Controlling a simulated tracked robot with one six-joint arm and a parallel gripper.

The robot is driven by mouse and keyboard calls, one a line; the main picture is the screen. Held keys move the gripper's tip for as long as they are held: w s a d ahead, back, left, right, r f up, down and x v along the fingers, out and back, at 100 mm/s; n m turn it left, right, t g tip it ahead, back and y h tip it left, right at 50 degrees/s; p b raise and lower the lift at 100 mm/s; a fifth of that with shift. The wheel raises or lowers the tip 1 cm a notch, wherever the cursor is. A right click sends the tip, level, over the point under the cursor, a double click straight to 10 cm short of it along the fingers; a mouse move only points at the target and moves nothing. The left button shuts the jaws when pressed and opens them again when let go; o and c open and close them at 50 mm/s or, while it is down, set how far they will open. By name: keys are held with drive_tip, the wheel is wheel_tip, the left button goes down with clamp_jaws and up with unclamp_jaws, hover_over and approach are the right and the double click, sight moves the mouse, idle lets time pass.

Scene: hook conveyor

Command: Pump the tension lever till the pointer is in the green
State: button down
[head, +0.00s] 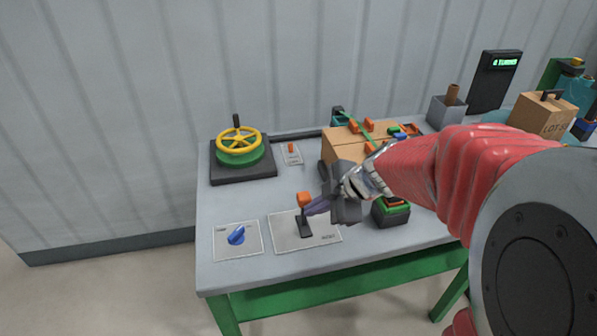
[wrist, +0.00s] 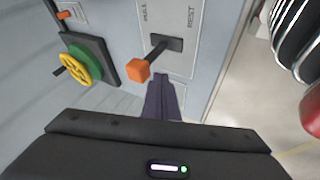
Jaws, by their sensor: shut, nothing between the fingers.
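A lever with an orange knob (head: 304,198) stands on a pale plate (head: 290,238). In the wrist view the closed fingers (wrist: 162,85) lie right of the knob. I cannot tell whether they touch the lever. I cannot make out a pointer or green band in either view.
A yellow handwheel (head: 238,140) stands at the table's back left. A blue knob (head: 236,236) sits on a plate at front left. A strapped cardboard box (head: 345,142) is behind my gripper, and a green-and-black block (head: 391,216) is to its right.

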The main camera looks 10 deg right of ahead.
drive_tip(key=shift+w, duration=0.7)
drive_tip(key=shift+d, duration=0.1)
